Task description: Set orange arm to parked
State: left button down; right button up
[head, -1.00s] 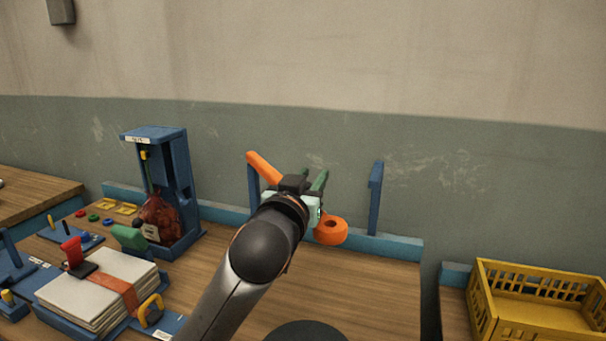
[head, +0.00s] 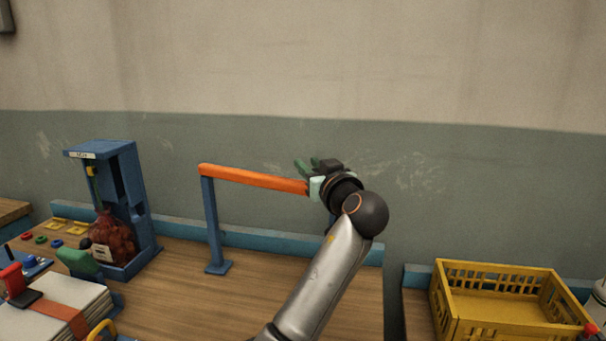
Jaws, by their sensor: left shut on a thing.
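The orange arm (head: 255,179) is a long bar. Its left end sits at the top of a blue post (head: 213,225) and it runs nearly level to the right, sloping slightly down. My left gripper (head: 308,167) is at the bar's right end and shut on it; the green fingers point up and away. The orange ring seen earlier at the bar's free end is hidden behind my gripper. The second blue post (head: 331,222) is mostly covered by my wrist and forearm. My right gripper is not in view.
A blue stand (head: 126,190) holding a dark red sack (head: 113,240) is at the left. A yellow crate (head: 490,325) is at the right. The wooden bench between is mostly clear.

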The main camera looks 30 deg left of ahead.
pick_arm(q)
jog(key=w+n+g+y, duration=0.1)
jog(key=w, duration=0.1)
jog(key=w+a+n+g+y, duration=0.1)
jog(key=w+g, duration=0.1)
jog(key=w, duration=0.1)
jog(key=shift+w+a+n+b, duration=0.15)
jog(key=shift+w+n+b, duration=0.05)
jog(key=shift+n+b, duration=0.15)
jog(key=shift+r, duration=0.25)
dwell(0.4)
jog(key=c, duration=1)
grip_release()
jog(key=shift+w, duration=0.1)
jog(key=shift+o, duration=0.6)
jog(key=shift+w+a+f, duration=0.1)
jog(key=shift+w+f, duration=0.05)
jog(key=shift+o, duration=1.3)
jog(key=shift+f, duration=0.1)
